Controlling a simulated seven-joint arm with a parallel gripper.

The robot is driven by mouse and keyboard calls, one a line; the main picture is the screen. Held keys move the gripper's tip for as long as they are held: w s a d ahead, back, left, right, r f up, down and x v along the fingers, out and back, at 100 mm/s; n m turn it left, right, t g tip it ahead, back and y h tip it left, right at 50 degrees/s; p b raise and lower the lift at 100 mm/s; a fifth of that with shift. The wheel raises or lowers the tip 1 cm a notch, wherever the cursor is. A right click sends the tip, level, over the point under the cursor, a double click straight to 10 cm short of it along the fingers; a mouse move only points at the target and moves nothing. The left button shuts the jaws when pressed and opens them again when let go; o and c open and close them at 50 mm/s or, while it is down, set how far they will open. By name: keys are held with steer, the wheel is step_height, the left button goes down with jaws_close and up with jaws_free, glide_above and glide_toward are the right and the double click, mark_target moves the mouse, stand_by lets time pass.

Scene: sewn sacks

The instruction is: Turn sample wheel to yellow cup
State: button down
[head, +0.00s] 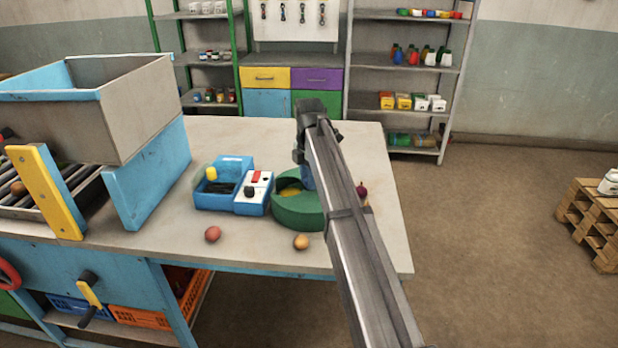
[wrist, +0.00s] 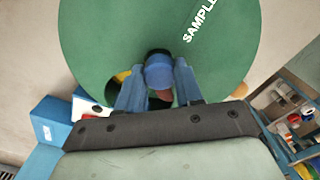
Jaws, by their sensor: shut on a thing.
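The sample wheel (head: 297,212) is a round green thing on the table, partly hidden behind my arm in the head view. In the wrist view the green wheel (wrist: 110,40) fills the upper part and bears the word SAMPLE. A blue knob (wrist: 159,72) stands on it, between the two blue fingers of my gripper (wrist: 160,84), which is shut on it. A yellow patch (head: 289,191) shows in the wheel's opening in the head view. Some yellow also shows beside the left finger in the wrist view; I cannot tell whether it is the yellow cup.
A blue box (head: 222,185) with a white switch panel (head: 253,193) stands left of the wheel. Loose round produce (head: 301,242) lies in front, and a dark red piece (head: 362,189) lies right of my arm. A large bin (head: 150,115) stands at left. The table's right end is mostly clear.

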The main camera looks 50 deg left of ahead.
steer(key=shift+n, duration=2.7)
steer(key=c, duration=0.7)
jaws_free()
steer(key=shift+c, duration=0.2)
step_height(320, 180, up, 14)
steer(key=shift+f, duration=0.1)
